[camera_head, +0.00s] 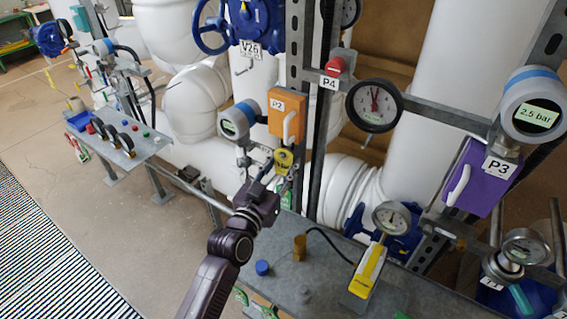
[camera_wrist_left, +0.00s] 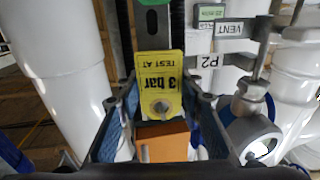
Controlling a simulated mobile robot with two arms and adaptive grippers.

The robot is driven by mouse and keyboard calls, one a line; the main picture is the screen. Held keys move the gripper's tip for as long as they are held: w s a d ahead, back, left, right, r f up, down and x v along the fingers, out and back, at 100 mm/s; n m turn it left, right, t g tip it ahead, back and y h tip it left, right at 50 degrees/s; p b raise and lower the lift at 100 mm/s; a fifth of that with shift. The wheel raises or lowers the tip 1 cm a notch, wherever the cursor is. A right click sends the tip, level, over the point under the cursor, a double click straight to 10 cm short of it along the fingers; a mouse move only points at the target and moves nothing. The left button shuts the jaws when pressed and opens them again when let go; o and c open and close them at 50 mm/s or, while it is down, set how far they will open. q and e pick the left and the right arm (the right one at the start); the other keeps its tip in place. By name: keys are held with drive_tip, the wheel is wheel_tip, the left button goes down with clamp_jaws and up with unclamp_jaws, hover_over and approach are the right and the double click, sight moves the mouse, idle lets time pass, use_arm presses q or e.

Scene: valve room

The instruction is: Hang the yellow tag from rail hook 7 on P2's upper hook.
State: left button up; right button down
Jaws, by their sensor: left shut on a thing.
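The yellow tag (camera_head: 284,159) is at the tip of my left gripper (camera_head: 277,181), just below the orange P2 box (camera_head: 283,112). In the left wrist view the tag (camera_wrist_left: 160,72) appears upside down and reads "3 bar" and "TEST AT". It lies between the fingers of my left gripper, which is shut on it. A round grey piece shows at the tag's lower part there; I cannot tell whether it is a hook through a hole. The orange box (camera_wrist_left: 165,143) shows below the tag. P2's upper hook is not clearly distinguishable. My right gripper is not in view.
A round grey gauge (camera_head: 233,122) stands left of P2. The grey bench (camera_head: 325,262) below holds a blue cap (camera_head: 262,268), a brown cup (camera_head: 300,247) and a yellow device (camera_head: 368,271). A metal upright (camera_head: 298,50) stands behind.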

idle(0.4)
use_arm(q)
drive_tip(key=o, duration=0.8)
drive_tip(key=shift+o, duration=0.2)
